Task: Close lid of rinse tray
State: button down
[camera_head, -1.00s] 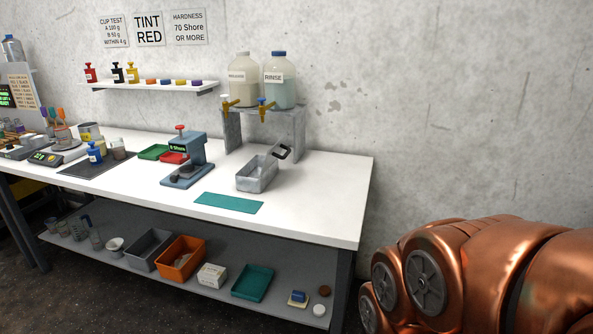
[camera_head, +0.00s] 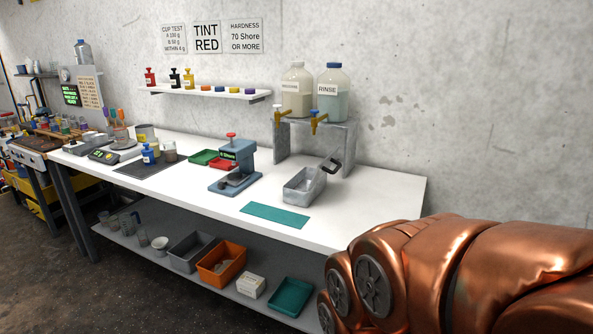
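The rinse tray (camera_head: 303,188) is a grey metal box on the white bench, in front of the stand that bears the jug labelled RINSE (camera_head: 332,95). Its top looks open. A dark handle (camera_head: 331,165) stands up at its back right corner, apparently on a raised lid; the lid itself is hard to make out. My copper-coloured arm fills the lower right of the head view, apart from the tray. My gripper is not in view.
A teal mat (camera_head: 276,215) lies in front of the tray. A blue hardness tester (camera_head: 234,165) stands to its left. The grey stand (camera_head: 344,148) rises close behind. The bench top (camera_head: 385,205) is clear to the right.

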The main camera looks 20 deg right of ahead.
aim_at(324, 168)
jog(key=i, duration=1)
jog(key=z, duration=0.2)
